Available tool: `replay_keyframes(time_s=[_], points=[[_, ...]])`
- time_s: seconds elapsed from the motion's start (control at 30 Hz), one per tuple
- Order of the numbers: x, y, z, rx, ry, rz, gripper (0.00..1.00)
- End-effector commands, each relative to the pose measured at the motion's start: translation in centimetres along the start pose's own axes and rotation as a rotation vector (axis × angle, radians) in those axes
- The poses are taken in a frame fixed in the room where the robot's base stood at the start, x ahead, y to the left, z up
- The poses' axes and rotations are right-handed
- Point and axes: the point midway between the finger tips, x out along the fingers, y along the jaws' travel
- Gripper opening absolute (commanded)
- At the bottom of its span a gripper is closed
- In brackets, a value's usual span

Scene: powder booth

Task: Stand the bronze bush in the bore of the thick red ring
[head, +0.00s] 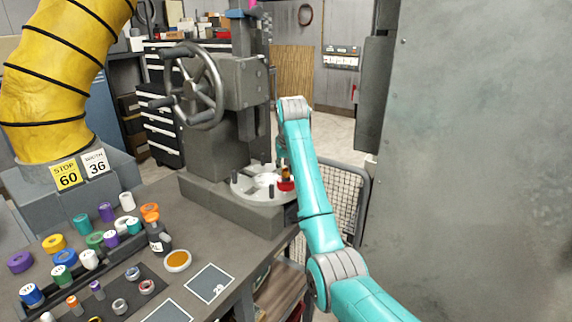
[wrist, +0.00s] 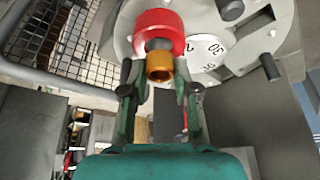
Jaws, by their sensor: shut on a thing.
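The thick red ring (head: 286,185) sits on the round grey plate of the press, at the plate's right side. In the wrist view the red ring (wrist: 158,22) is at the top, with a dark grey area at its bore. The bronze bush (wrist: 159,67) is between the fingertips of my gripper (wrist: 160,82), which is shut on it. The bush looks just apart from the ring and nearer the camera. In the head view the bush (head: 286,172) shows small, right above the ring. My arm partly hides the gripper there.
The round plate (head: 255,191) has several dark upright pegs and a numbered white dial (wrist: 205,50). The press (head: 230,110) with its handwheel stands behind. Several coloured rings and rollers crowd the bench at left. A wire mesh guard (head: 343,200) stands right of the plate.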

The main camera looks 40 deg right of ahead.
Motion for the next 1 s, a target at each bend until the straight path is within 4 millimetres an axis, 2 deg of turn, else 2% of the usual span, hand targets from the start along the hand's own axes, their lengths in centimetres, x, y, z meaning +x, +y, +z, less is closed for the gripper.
replay_keyframes(time_s=[1.0], points=[[1.0, 0.0, 0.4, 0.0, 0.001, 0.0, 0.0]])
